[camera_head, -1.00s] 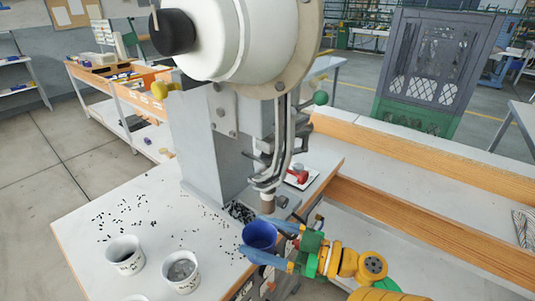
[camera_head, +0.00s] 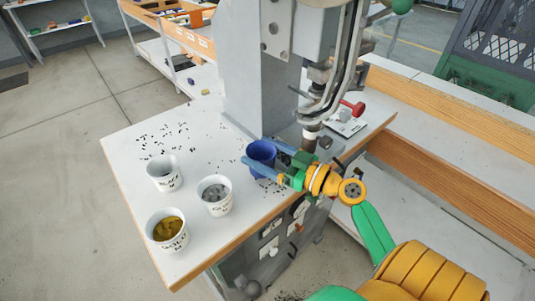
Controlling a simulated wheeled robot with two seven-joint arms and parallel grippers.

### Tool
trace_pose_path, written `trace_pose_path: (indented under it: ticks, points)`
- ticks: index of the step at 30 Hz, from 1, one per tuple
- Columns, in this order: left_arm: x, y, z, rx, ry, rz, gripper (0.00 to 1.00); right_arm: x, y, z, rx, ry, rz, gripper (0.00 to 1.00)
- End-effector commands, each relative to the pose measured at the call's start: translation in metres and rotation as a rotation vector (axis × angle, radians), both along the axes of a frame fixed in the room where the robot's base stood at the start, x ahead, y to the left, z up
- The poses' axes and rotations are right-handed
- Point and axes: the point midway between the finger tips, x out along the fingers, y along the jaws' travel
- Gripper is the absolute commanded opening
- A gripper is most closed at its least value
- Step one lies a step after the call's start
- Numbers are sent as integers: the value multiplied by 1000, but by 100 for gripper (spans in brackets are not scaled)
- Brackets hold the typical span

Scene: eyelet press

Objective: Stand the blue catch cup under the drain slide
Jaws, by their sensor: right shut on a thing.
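The blue catch cup (camera_head: 261,150) is upright at the front of the press column, close to the scattered black eyelets. My right gripper (camera_head: 259,154) is shut on it, with its blue fingers along the cup's two sides. The fingers hide part of the cup, and I cannot tell whether its base touches the table. The drain slide cannot be made out clearly; the cup and gripper may hide it. My left gripper is not in view.
Three white cups stand left of the blue cup: one pale inside (camera_head: 163,173), one with grey pieces (camera_head: 215,194), one with gold pieces (camera_head: 167,229). The press column (camera_head: 255,85) rises behind. A red-handled part (camera_head: 350,110) sits to the right.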

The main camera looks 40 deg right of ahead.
Motion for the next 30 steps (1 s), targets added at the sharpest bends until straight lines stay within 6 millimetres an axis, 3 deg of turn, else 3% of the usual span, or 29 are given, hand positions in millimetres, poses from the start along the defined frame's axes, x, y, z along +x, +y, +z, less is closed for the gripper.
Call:
trace_pose_path:
  ticks: [3, 13, 14, 15, 22, 30]
  points:
    - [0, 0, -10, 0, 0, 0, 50, 0, 0, -9, 0, 0, 0, 32]
    - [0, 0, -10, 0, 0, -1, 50, 0, 0, -8, 0, -1, 1, 32]
    - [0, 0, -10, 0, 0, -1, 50, 0, 0, -8, 0, -1, 1, 91]
    - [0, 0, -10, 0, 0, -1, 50, 0, 0, -8, 0, -1, 1, 100]
    - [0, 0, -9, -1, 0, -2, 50, 0, 0, -7, 0, 0, 1, 100]
    - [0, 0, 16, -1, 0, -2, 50, 0, 0, 25, -2, -2, 0, 100]
